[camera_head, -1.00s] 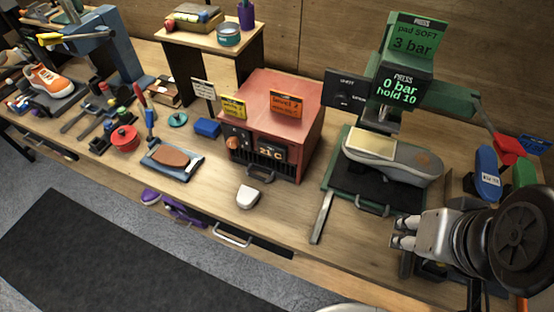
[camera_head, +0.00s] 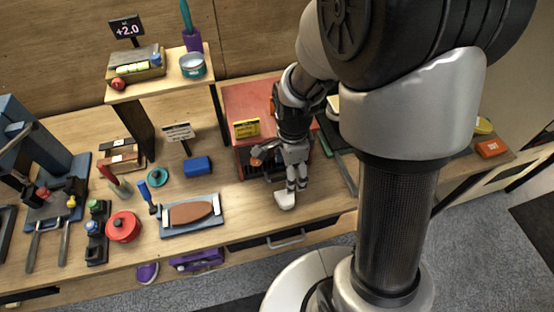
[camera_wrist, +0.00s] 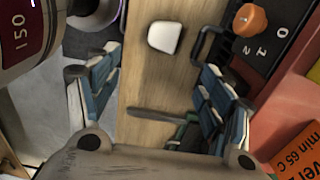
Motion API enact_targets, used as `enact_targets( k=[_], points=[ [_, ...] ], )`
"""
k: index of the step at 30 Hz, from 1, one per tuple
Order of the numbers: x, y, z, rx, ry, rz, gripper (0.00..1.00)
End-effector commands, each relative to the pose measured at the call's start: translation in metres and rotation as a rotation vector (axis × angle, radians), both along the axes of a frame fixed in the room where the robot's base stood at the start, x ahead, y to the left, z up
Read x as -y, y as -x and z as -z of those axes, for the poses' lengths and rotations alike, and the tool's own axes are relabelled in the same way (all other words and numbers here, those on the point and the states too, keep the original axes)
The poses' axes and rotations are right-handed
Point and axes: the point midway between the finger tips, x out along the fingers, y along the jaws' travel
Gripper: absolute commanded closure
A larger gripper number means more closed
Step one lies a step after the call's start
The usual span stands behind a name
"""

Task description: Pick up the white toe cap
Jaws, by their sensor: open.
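The white toe cap (camera_head: 285,200) lies on the wooden bench in front of the red oven. It also shows in the wrist view (camera_wrist: 164,36), as a small rounded white piece near the top middle. My gripper (camera_head: 297,186) is above the bench, just over and beside the toe cap in the head view. The toe cap lies beyond the fingertips and is not held.
The red oven (camera_head: 236,107) stands close behind my gripper; its handle (camera_wrist: 206,45) and orange knob (camera_wrist: 250,20) are near the right finger. A blue tray (camera_head: 193,228) with a brown sole, a red pot (camera_head: 123,227) and a blue block (camera_head: 198,166) are to the left.

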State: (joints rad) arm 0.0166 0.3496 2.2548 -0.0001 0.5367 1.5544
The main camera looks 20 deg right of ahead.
Motion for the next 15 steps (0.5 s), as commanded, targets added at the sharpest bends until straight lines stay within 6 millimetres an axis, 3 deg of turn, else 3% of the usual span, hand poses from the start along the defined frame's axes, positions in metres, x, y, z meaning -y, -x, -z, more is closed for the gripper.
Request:
enact_targets(
  k=[9, 15],
  points=[
    [0.000, 0.001, 0.070, -0.006, 0.000, 0.001, 0.27],
    [0.000, 0.001, 0.106, -0.003, 0.000, 0.000, 0.27]
  ],
)
